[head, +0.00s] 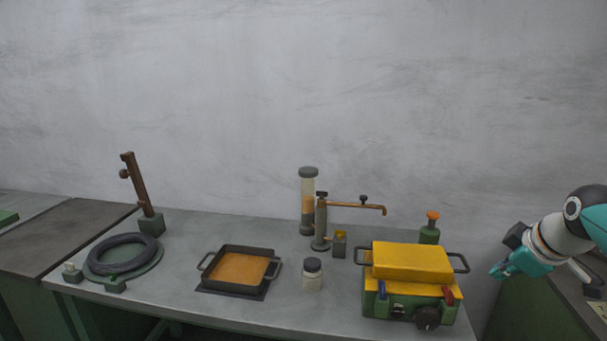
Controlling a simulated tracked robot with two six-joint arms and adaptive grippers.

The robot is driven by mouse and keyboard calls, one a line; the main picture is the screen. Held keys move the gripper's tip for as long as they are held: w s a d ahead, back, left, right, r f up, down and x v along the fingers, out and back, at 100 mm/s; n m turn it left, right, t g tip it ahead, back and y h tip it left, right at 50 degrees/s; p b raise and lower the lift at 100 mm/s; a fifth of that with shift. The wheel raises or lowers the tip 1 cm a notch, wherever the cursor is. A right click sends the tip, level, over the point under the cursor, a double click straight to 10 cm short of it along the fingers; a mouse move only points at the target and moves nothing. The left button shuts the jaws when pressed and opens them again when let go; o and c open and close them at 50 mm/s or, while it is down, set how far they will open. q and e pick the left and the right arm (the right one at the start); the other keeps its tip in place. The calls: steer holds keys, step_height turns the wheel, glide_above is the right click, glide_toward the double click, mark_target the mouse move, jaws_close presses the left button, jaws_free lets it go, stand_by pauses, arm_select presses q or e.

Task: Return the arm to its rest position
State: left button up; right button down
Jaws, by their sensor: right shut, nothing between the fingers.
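My right gripper (503,270) is teal and shows at the right edge of the head view. It is shut and empty, just beyond the right end of the grey bench. It is to the right of the green and yellow machine (412,285), apart from its black handle. My right arm comes in from the right edge. My left gripper is not in view.
The grey bench (185,285) holds a black pan (240,268) with orange contents, a lidded jar (312,275), a tube dispenser with a copper tap (320,222), a green bottle (430,230), and a black ring (122,254) beside a brown post (139,185). A wall stands behind.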

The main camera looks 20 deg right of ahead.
steer(key=a+f+n+g+y, duration=0.1)
steer(key=a+f+g+y, duration=0.1)
steer(key=a+f, duration=0.7)
steer(key=a+f+n+g+y, duration=0.15)
steer(key=a+f, duration=0.35)
steer(key=f, duration=0.7)
steer(key=a+f+g+y, duration=0.1)
steer(key=a+f+g, duration=0.2)
steer(key=a+f, duration=0.6)
steer(key=s+a+f+m+y, duration=0.1)
steer(key=s+a+f+m, duration=1)
steer(key=s+f, duration=0.5)
step_height(320, 180, down, 2)
steer(key=shift+a+f, duration=0.2)
steer(key=shift+a, duration=0.85)
